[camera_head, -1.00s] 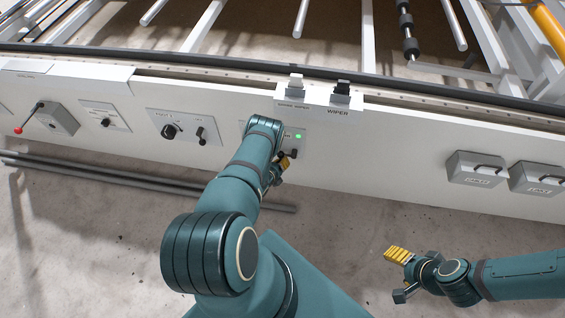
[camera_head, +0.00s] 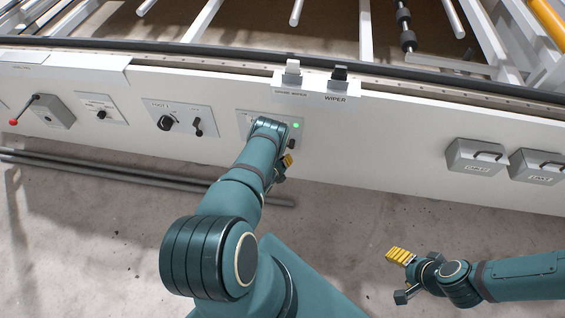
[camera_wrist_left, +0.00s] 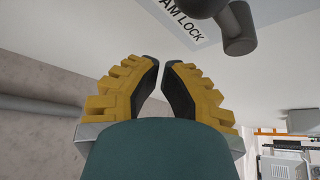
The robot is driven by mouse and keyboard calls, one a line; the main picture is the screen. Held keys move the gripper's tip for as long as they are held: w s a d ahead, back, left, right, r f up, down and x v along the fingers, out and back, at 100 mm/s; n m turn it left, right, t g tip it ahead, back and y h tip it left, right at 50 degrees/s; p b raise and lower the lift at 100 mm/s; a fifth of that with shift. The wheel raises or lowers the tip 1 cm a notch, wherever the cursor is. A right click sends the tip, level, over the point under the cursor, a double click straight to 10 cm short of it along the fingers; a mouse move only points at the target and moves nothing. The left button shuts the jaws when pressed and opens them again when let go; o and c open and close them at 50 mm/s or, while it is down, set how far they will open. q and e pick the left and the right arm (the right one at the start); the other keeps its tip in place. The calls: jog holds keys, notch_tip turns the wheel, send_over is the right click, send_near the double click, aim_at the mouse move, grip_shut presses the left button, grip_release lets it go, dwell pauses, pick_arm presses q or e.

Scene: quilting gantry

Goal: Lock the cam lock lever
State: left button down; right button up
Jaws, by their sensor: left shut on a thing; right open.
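The cam lock lever shows in the left wrist view as a dark grey rounded handle (camera_wrist_left: 239,28) at the top, beside a label ending in "AM LOCK". In the head view its panel (camera_head: 290,116) has a lit green light, and the dark lever end (camera_head: 291,144) shows just right of my left wrist. My left gripper (camera_head: 288,161) is by the panel's lower edge. In the left wrist view its yellow fingers (camera_wrist_left: 161,63) are nearly together, below and left of the lever, with nothing visible between the tips. My right gripper (camera_head: 400,277) is open and empty above the floor.
Left along the white beam are a panel with a knob and switch (camera_head: 180,119), a smaller panel (camera_head: 101,108) and a red-tipped lever box (camera_head: 51,112). Two grey boxes (camera_head: 475,156) are at the right. Dark rails (camera_head: 150,178) run below.

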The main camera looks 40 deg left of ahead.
pick_arm(q)
jog(key=p+v, duration=0.3)
jog(key=v, duration=0.7)
jog(key=shift+r, duration=0.1)
jog(key=w+d+r+n+g+h, duration=0.1)
jog(key=w+d+r+n+g, duration=0.15)
jog(key=d+r+n, duration=0.4)
jog(key=w+d+r+n+g+h, duration=0.1)
jog(key=d+r+n+g, duration=0.3)
jog(key=d+n, duration=0.45)
jog(key=s+d+r+n+g+h, duration=0.2)
jog(key=s+d+r+n, duration=0.3)
jog(key=s+d+r, duration=0.1)
jog(key=s+d+r+n+g+h, duration=0.2)
jog(key=s+d+r+n, duration=0.4)
jog(key=d, duration=0.5)
notch_tip(320, 180, up, 2)
jog(key=shift+d+r+n+g, duration=0.2)
jog(key=shift+n+g, duration=0.1)
jog(key=shift+g, duration=0.25)
jog(key=shift+s, duration=0.1)
